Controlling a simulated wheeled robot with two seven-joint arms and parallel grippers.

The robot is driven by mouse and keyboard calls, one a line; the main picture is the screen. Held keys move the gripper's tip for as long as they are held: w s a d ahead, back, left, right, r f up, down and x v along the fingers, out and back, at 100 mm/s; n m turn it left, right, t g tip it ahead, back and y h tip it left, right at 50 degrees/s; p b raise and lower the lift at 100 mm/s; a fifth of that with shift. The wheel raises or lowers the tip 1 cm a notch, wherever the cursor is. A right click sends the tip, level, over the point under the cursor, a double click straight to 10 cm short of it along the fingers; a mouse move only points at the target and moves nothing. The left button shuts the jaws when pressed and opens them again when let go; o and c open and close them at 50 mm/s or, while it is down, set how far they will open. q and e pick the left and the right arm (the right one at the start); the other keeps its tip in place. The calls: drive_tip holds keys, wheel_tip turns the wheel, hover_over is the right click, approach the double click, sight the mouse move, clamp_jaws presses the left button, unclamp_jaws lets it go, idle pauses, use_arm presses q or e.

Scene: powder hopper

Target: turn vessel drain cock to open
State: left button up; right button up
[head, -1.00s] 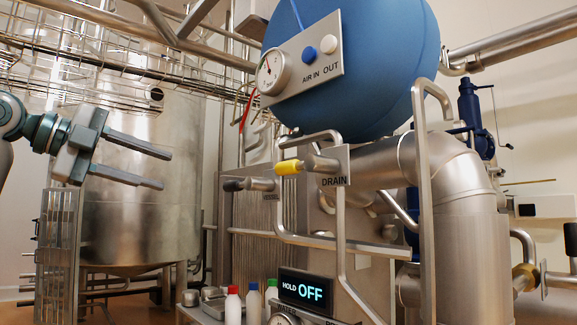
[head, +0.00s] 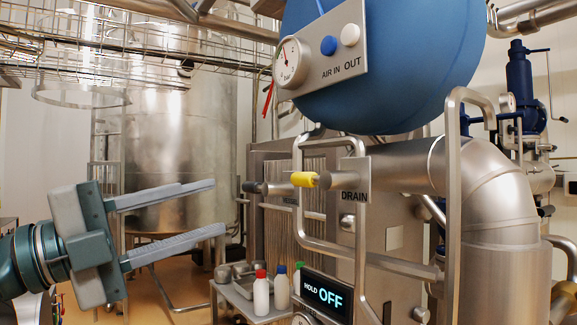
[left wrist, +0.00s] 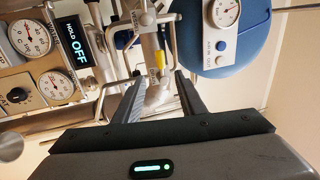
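The drain cock has a yellow handle (head: 304,179) on a short metal stem beside the DRAIN label plate (head: 354,194), below the blue vessel (head: 385,75). My left gripper (head: 220,207) is open and empty, to the left of the handle and a little lower in the head view, with a gap between them. In the left wrist view the yellow handle (left wrist: 155,77) shows beyond and between the two spread fingers (left wrist: 155,95). The blue vessel (left wrist: 222,38) is at the upper right there. My right gripper is not in view.
A bent metal guard pipe (head: 300,225) runs around the drain cock. A black-tipped cock (head: 250,187) sits just left of it. A HOLD OFF display (head: 326,293) and several bottles on a shelf (head: 255,312) are below. A gauge panel (left wrist: 28,65) shows in the left wrist view.

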sight(297, 180)
use_arm(q)
drive_tip(key=shift+a, duration=0.1)
idle(0.3)
drive_tip(key=p+x, duration=0.7)
drive_tip(key=x, duration=0.9)
drive_tip(key=shift+d+r, duration=0.1)
drive_tip(key=shift+d, duration=0.1)
drive_tip(key=shift+w+d, duration=0.35)
drive_tip(key=shift+d, duration=0.05)
clamp_jaws()
